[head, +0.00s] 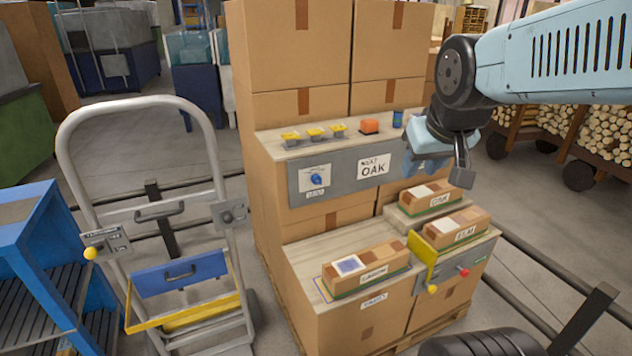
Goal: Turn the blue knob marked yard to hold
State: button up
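A blue knob (316,179) sits on a white plate at the left end of a grey panel (343,176) on the front of the stacked cartons. The plate's markings and the small label under it (315,194) are too small to read, so the knob's setting cannot be told. My gripper (440,172) hangs to the right of the panel, apart from the knob and pointing down. Nothing is clearly seen in it. Its fingers are partly hidden by its own body, so I cannot tell its opening.
Yellow pieces (315,132), an orange block (369,126) and a blue cylinder (398,117) stand on the ledge above. A hand truck (213,150) stands left.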

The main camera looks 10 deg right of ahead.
aim_at(319, 183)
jog(key=o, duration=0.5)
jog(key=w+f+n+t, duration=0.1)
jog(key=w+f, duration=0.1)
jog(key=w, duration=0.4)
jog(key=w+f+n, duration=0.1)
jog(key=w+f, duration=0.1)
jog(key=w, duration=0.4)
jog(key=shift+w+a+f+t, duration=0.2)
jog(key=shift+w+f+t, duration=0.1)
jog(key=shift+t, duration=0.1)
jog(key=w+a+f+n+t+y, duration=0.1)
jog(key=w+a+f+n+t, duration=0.15)
jog(key=w+f, duration=0.7)
jog(key=w+a+f+t+y, duration=0.3)
jog(key=w+f, duration=0.1)
jog(key=f, duration=0.4)
jog(key=w+a+f+t+y, duration=0.25)
jog(key=w+f, duration=0.25)
jog(key=f, duration=0.3)
jog(key=shift+t, duration=0.4)
jog(key=x, duration=1.3)
jog(key=shift+w+d+f, duration=0.1)
jog(key=shift+w+d, duration=0.05)
jog(key=shift+w, duration=0.1)
jog(key=shift+c, duration=0.4)
jog(key=c, duration=1)
